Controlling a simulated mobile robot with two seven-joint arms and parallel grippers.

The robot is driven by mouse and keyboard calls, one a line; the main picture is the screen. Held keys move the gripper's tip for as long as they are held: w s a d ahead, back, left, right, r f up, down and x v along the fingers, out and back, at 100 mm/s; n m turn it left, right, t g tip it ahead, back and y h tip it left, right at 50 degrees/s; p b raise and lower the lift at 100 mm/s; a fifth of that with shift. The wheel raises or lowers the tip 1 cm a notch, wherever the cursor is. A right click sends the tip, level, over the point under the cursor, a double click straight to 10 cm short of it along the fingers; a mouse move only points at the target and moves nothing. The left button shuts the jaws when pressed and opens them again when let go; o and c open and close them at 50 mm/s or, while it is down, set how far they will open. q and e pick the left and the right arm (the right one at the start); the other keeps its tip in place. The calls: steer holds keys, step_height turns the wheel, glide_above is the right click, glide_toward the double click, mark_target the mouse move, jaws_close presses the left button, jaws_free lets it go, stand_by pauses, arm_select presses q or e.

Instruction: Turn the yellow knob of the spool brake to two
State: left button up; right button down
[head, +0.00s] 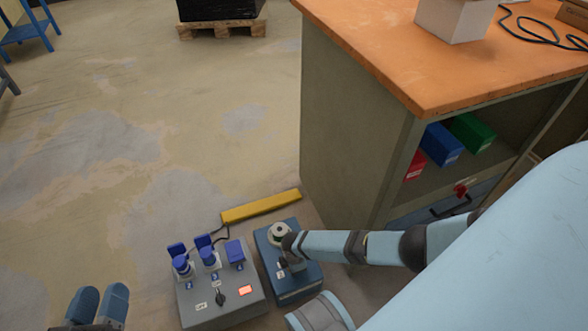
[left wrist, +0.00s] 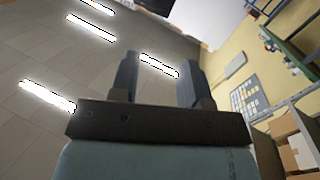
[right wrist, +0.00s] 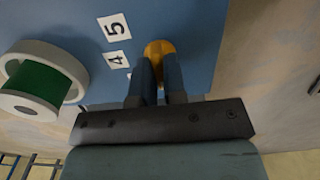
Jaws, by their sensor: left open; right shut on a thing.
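The spool brake is a blue box (head: 294,292) on the floor in the head view, with a pale spool (head: 280,233) on its far end. In the right wrist view its blue face (right wrist: 205,40) carries a round yellow knob (right wrist: 160,47), number labels 4 and 5, and the spool of green thread (right wrist: 45,82). My right gripper (right wrist: 158,72) is shut on the yellow knob, which mostly hides behind the fingers. Any pointer mark on the knob is hidden. My left gripper (head: 98,303) is open and empty at the lower left; the left wrist view shows its fingers (left wrist: 160,75) apart.
An orange-topped workbench (head: 390,60) stands right.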

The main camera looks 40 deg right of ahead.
steer(key=c, duration=1.2)
jaws_free()
arm_select(q)
steer(key=shift+f, duration=0.1)
steer(key=shift+a, duration=0.1)
arm_select(e)
step_height(320, 180, up, 9)
steer(key=p, duration=0.5)
steer(key=shift+f, duration=0.1)
arm_select(q)
steer(key=r, duration=0.2)
steer(key=a+r+t+p, duration=0.1)
steer(key=r, duration=0.1)
steer(key=r+t+y+p, duration=0.1)
steer(key=shift+a+r+n, duration=0.2)
steer(key=shift+r+n, duration=0.2)
arm_select(e)
step_height(320, 180, up, 5)
